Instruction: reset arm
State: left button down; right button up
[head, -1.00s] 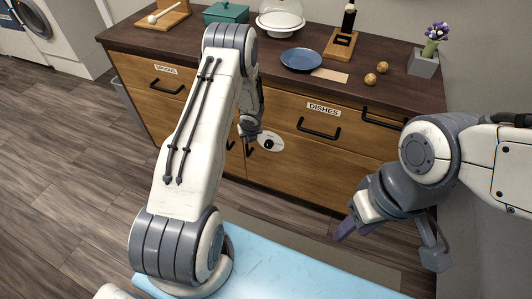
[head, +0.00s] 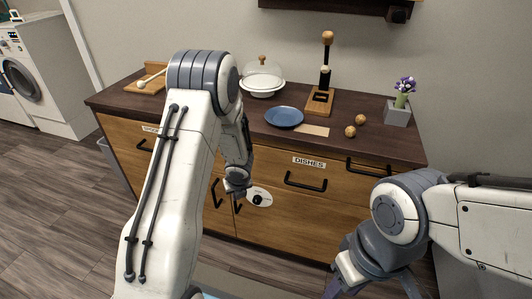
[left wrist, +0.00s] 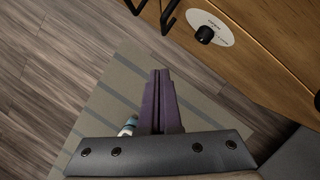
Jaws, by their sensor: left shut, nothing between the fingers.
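My left gripper (head: 236,190) hangs in front of the wooden cabinet (head: 275,205), just left of a dark knob on a white oval plate (head: 260,198). In the left wrist view its purple fingers (left wrist: 160,100) are together with nothing between them, over the floor. The knob (left wrist: 204,34) shows there ahead and to the right, apart from the fingers. My right gripper (head: 345,280) is low at the bottom right of the head view, pointing down. Its fingertips are partly cut off by the frame edge.
The dark countertop holds a blue plate (head: 284,117), a white domed dish (head: 262,82), a dark stand on wood (head: 321,98), two small round items and a flower pot (head: 397,112). A striped mat (left wrist: 105,95) lies on the floor. A washing machine (head: 45,80) stands far left.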

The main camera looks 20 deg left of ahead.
pick_arm(q)
jog(key=s+d+r+n, duration=0.3)
jog(key=d+r+n, duration=0.2)
jog(key=d+r, duration=0.15)
jog(key=s+d+r+n, duration=0.3)
jog(key=d+r+n, duration=0.2)
jog(key=r, duration=0.3)
jog(key=s+d+r+n+g+h, duration=0.1)
jog(key=s+d+r+n, duration=0.25)
jog(key=s, duration=0.45)
jog(key=s+d+r+n+g+h, duration=0.15)
jog(key=s+d+n, duration=0.25)
jog(key=s, duration=0.4)
jog(key=s+d+r+n+g+h, duration=0.1)
jog(key=s+d+r+n, duration=0.25)
jog(key=s, duration=0.45)
notch_tip(320, 180, up, 12)
jog(key=p, duration=1.3)
jog(key=shift+d+p, duration=0.35)
jog(key=shift+r, duration=0.1)
